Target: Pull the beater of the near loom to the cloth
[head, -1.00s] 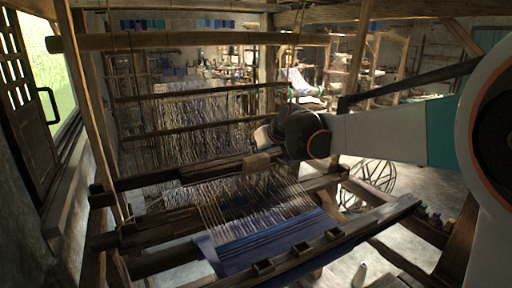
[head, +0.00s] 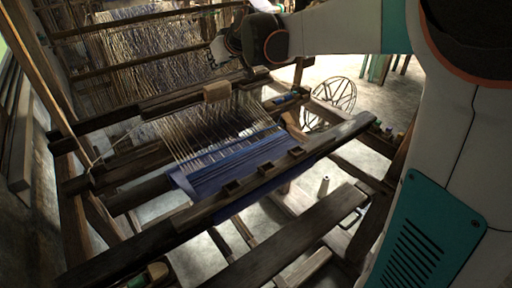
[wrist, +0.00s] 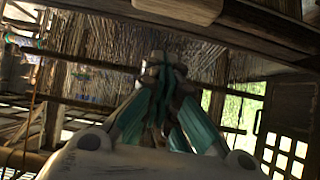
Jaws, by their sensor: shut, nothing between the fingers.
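My gripper (head: 214,52) is just beyond the block, on the warp side away from the cloth. In the wrist view my gripper (wrist: 163,70) is shut and empty. The block (wrist: 180,9) and bar (wrist: 250,25) cross the top of that view. I cannot tell whether the fingers touch the beater.
A dark notched front beam (head: 290,157) crosses the loom on the near side of the cloth. A wooden plank (head: 300,238) lies nearer still. A round wire-like frame (head: 330,100) stands on the floor at right. A pale cone (head: 323,187) stands beneath the loom.

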